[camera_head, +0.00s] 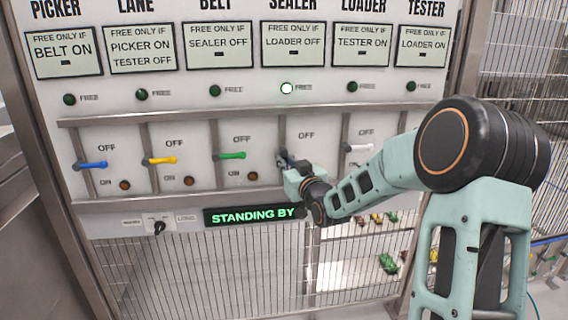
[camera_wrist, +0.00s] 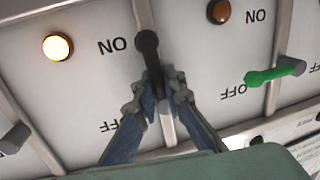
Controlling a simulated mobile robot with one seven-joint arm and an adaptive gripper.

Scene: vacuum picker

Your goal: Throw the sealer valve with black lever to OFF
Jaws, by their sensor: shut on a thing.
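The sealer valve's black lever (camera_wrist: 147,45) shows in the wrist view, which sees the panel upside down. The ON label and a lit amber lamp (camera_wrist: 57,46) are to its left, with the OFF label lower in that view. My gripper (camera_wrist: 161,84) is shut on the lever, with its fingers on either side. In the head view my gripper (camera_head: 290,168) is at the sealer column, and hides much of the lever. The lever's exact angle is hard to tell. The FREE lamp (camera_head: 287,88) above the sealer column is lit white.
The green lever (camera_head: 230,156) is one column left, and the white lever (camera_head: 358,148) one column right. Yellow (camera_head: 160,160) and blue (camera_head: 92,165) levers are further left. Upright metal rails separate the columns. The display (camera_head: 253,215) below reads STANDING BY.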

